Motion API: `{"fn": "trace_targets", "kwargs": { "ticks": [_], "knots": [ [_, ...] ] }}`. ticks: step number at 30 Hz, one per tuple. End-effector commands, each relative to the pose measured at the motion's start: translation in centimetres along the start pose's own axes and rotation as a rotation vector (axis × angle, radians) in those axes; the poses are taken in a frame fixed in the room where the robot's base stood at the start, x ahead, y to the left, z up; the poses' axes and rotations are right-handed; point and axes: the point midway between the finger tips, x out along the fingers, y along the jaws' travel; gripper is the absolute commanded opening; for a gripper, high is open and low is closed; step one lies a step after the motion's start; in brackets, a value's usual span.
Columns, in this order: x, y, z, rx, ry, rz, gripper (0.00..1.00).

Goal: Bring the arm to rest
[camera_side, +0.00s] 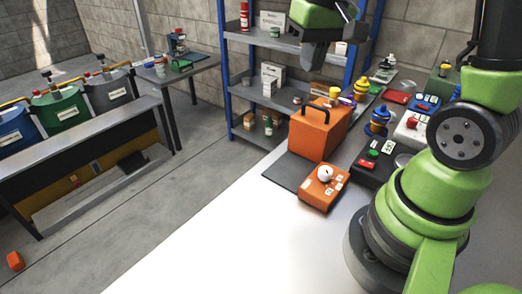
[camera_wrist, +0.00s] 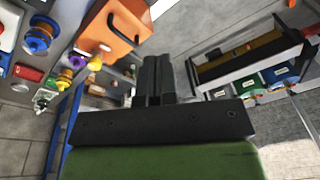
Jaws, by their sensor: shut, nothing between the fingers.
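My gripper (camera_side: 316,58) hangs high in the side view, at the top centre, in front of the shelf rack and above the orange case. Its fingertips are hard to make out there. In the wrist view my gripper (camera_wrist: 156,62) shows its two dark fingers together, with nothing between them. My green arm rises from its base at the right of the side view.
An orange case (camera_side: 312,135) with a dark handle stands behind an orange box (camera_side: 323,187) with a white knob. A blue-framed shelf rack (camera_side: 229,75) stands behind. Drums (camera_side: 60,108) line the left bench. The white surface in front is clear.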

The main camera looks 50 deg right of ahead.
Motion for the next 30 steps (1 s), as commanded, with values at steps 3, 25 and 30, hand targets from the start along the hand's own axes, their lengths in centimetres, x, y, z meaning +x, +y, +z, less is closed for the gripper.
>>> {"fn": "trace_targets", "kwargs": {
  "ticks": [3,25,30],
  "knots": [
    [-3.4,-2.3,3.1,-0.036,0.108,-0.071,0.00],
    [-7.9,-4.9,13.6,-0.114,0.353,-0.360,0.00],
    [-7.9,-4.9,13.6,-0.114,0.353,-0.360,0.00]
  ]
}}
